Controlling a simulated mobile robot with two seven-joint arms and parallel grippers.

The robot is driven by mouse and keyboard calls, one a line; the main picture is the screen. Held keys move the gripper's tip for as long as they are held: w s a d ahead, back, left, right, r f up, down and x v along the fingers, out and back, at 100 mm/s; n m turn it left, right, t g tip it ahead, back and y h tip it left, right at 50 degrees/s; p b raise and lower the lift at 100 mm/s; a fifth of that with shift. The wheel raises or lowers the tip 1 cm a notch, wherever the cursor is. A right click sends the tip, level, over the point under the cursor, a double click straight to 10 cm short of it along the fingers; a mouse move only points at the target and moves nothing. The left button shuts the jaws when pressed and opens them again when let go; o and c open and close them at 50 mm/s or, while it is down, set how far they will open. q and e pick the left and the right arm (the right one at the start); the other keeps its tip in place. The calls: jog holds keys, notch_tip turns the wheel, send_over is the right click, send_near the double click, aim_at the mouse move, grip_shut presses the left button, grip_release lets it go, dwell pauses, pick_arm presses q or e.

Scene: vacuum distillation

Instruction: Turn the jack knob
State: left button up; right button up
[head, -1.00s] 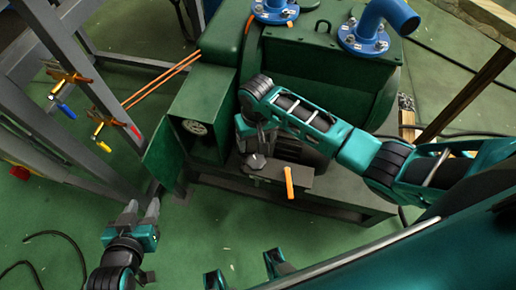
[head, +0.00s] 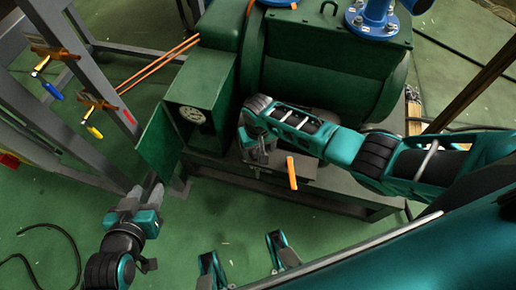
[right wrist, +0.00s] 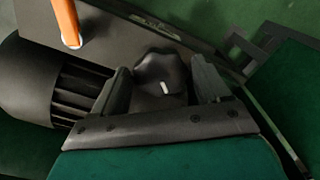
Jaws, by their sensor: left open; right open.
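The jack knob (right wrist: 163,72) is a dark, lobed knob with a small white mark, seen in the right wrist view. It sits between the two fingers of my right gripper (right wrist: 163,88), which is open around it; I cannot tell whether either finger touches it. In the head view my right gripper (head: 256,152) is at the front of the green machine and largely hides the knob. My left gripper (head: 146,192) is open and empty, low in front of the open green door.
An orange rod (head: 292,173) stands out just right of the right gripper. The green door (head: 158,146) hangs open beside a dial gauge (head: 192,115). A grey frame with valves (head: 88,112) stands at left. The floor in front is mostly clear.

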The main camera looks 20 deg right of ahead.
jog(key=shift+c, duration=0.3)
jog(key=c, duration=0.7)
pick_arm(q)
jog(key=shift+r, duration=0.15)
pick_arm(e)
jog(key=shift+r+m+p, duration=0.15)
jog(key=shift+m+p, duration=0.7)
jog(key=shift+m, duration=0.15)
jog(key=m+p, duration=0.2)
jog(key=m, duration=0.2)
jog(key=shift+a+m, duration=0.15)
jog(key=shift+m, duration=0.25)
pick_arm(q)
jog(key=shift+s+a+r+y, duration=0.45)
jog(key=shift+a+r, duration=0.2)
jog(key=shift+a, duration=0.25)
pick_arm(e)
jog(key=shift+m, duration=0.9)
pick_arm(q)
jog(key=shift+s, duration=0.1)
pick_arm(e)
jog(key=shift+w, duration=0.1)
pick_arm(q)
jog(key=shift+d, duration=0.1)
